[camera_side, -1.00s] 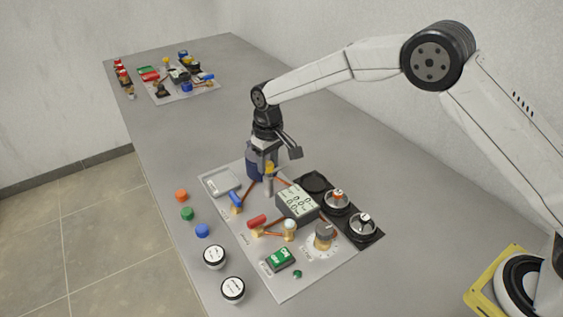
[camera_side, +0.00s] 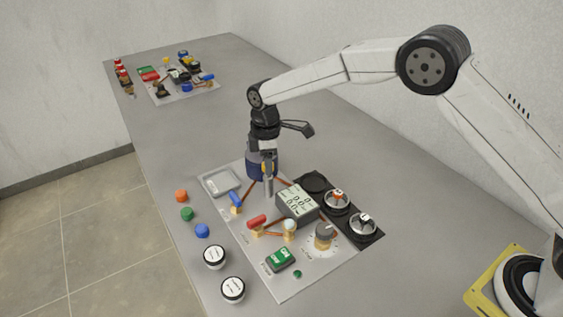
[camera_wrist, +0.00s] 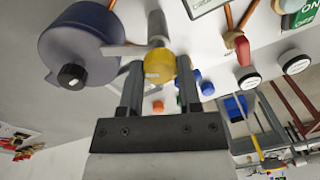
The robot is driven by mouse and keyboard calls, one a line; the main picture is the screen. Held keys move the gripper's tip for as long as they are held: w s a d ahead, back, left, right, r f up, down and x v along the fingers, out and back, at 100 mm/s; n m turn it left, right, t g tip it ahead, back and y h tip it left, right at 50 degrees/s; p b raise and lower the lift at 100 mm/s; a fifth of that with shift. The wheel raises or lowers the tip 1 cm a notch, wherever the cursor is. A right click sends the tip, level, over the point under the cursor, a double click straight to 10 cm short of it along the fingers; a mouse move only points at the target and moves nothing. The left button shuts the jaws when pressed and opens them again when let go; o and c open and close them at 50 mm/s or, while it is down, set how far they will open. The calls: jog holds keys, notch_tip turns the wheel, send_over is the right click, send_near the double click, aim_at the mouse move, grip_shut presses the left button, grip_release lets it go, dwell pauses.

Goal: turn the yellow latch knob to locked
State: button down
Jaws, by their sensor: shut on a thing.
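The yellow latch knob (camera_wrist: 160,67) sits between my two fingertips in the wrist view. My gripper (camera_wrist: 158,82) is shut on it, with one finger on each side. A white mark shows on the knob's face. I cannot read any locked mark.
A grey scale (camera_side: 221,181), a blue-handled valve (camera_side: 236,200), a red-handled valve (camera_side: 257,221) and a grey display box (camera_side: 297,203) stand close around my gripper. Round lidded vessels (camera_side: 337,201) are at the right.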

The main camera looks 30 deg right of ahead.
jog(key=shift+n, duration=1.2)
jog(key=shift+c, duration=1.4)
grip_release()
jog(key=shift+r, duration=0.1)
jog(key=shift+w+r, duration=0.15)
jog(key=shift+r, duration=3.65)
jog(key=shift+d, duration=0.15)
